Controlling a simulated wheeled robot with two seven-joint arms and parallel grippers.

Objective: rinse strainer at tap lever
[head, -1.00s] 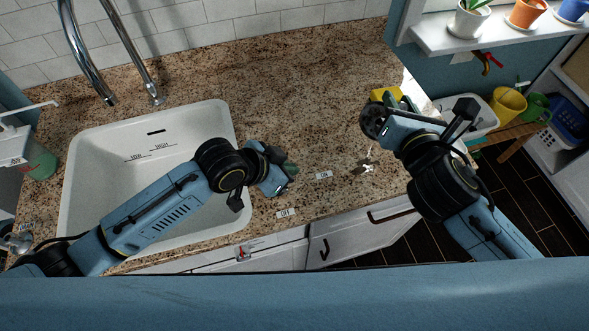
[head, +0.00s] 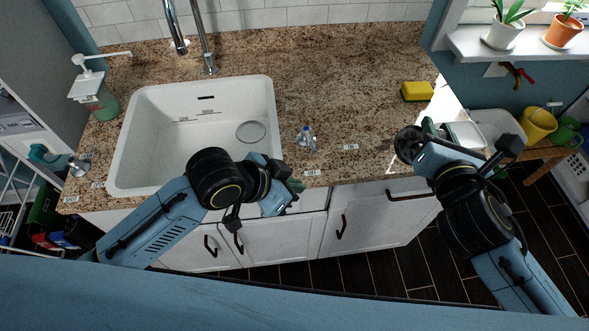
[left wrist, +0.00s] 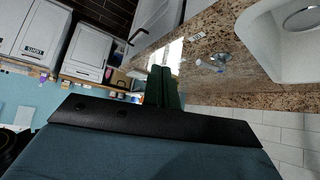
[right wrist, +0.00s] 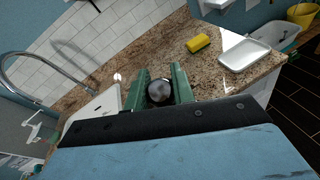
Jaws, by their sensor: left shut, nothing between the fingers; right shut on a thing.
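The chrome tap lever (head: 307,138), with a blue mark, stands on the counter right of the sink; it also shows in the left wrist view (left wrist: 215,62). Small labels (head: 351,147) lie near it. My left gripper (head: 294,186) is shut and empty at the counter's front edge, below the lever in the head view. Its green fingers meet in the left wrist view (left wrist: 163,88). My right gripper (head: 430,126) is near the counter's front right.
The white sink (head: 150,150) has a round grey disc (head: 251,132) on its floor. A tall chrome faucet (head: 204,40) stands behind it. A yellow sponge (head: 417,90) and a white dish (right wrist: 245,54) are at right. A soap dispenser (head: 97,90) stands left. The back middle counter is clear.

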